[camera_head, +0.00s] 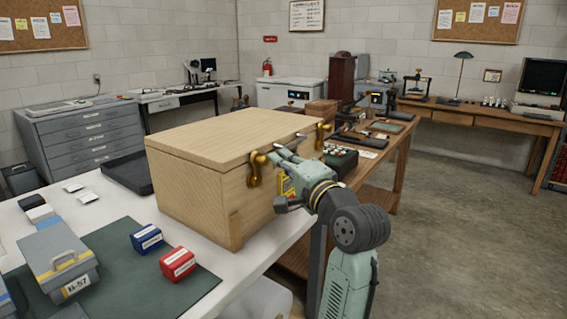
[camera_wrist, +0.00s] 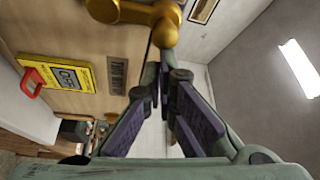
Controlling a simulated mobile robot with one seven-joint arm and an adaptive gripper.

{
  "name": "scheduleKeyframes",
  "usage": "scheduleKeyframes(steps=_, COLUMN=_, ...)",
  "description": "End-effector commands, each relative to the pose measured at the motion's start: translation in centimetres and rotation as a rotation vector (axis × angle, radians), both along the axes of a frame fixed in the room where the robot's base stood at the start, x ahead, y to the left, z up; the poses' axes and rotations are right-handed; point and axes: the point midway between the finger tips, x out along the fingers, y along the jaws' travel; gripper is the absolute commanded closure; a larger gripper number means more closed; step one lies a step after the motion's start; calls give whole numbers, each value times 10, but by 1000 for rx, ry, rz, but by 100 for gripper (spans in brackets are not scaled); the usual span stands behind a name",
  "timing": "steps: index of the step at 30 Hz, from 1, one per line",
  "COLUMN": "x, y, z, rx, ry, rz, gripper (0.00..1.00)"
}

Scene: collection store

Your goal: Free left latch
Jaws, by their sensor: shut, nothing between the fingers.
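A pale wooden crate (camera_head: 195,178) with its lid (camera_head: 235,135) down stands on the white table. Two brass latches are on its front: the left latch (camera_head: 254,170) near the lid edge, with its handle hanging down, and the right latch (camera_head: 322,137) further along. My gripper (camera_head: 275,152) is shut and empty, beside the left latch at lid height. In the wrist view, a brass latch (camera_wrist: 152,18) lies just above my shut fingertips (camera_wrist: 160,80); I cannot tell whether they touch. My gripper and arm hide part of the crate front.
A yellow label (camera_wrist: 62,76) with a red tag (camera_wrist: 33,84) is on the crate front. A blue box (camera_head: 147,238), a red box (camera_head: 178,263) and a grey case (camera_head: 58,257) sit on a green mat (camera_head: 125,285). A black tray (camera_head: 128,171) lies behind. Floor at right is clear.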

Motion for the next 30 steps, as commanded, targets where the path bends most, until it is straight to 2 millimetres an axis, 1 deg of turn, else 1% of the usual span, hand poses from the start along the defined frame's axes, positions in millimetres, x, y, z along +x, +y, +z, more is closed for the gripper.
scheduleKeyframes(steps=8, x=-3, y=2, z=0, rx=-31, ry=-43, rz=1, gripper=100)
scheduleKeyframes(steps=14, x=-6, y=5, z=-1, rx=-77, ry=-106, rz=1, gripper=100)
scheduleKeyframes(steps=20, x=-13, y=10, z=-2, rx=-164, ry=-227, rz=2, gripper=100)
scheduleKeyframes(steps=30, x=-28, y=21, z=-4, rx=-354, ry=-489, rz=0, gripper=100)
